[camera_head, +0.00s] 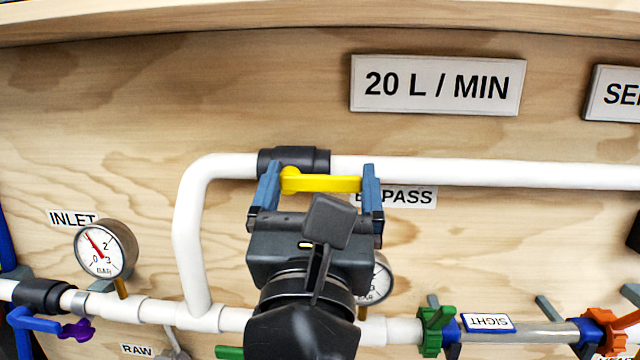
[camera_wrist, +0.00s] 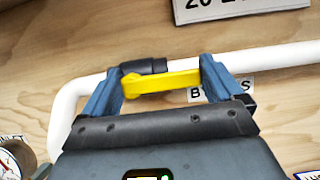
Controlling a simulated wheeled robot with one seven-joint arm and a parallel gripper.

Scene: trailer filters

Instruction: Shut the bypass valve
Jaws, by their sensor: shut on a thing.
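The bypass valve is a black body (camera_head: 308,158) on the upper white pipe, with a yellow lever handle (camera_head: 325,184) in front of it. The handle lies roughly parallel to the pipe, pointing right. My gripper (camera_head: 318,178) has its blue fingers at the handle's two ends, shut on it lengthwise. In the wrist view the handle (camera_wrist: 163,84) spans between the fingers of my gripper (camera_wrist: 160,82), and part of the black body (camera_wrist: 145,66) shows behind it. The BYPASS label (camera_head: 408,196) is partly hidden by the right finger.
The white bypass pipe (camera_head: 480,172) runs right across the plywood panel. An inlet gauge (camera_head: 105,250) is at left; another gauge (camera_head: 378,278) is partly behind my gripper. Below are a blue handle (camera_head: 35,321), a green valve (camera_head: 436,331) and an orange one (camera_head: 603,329).

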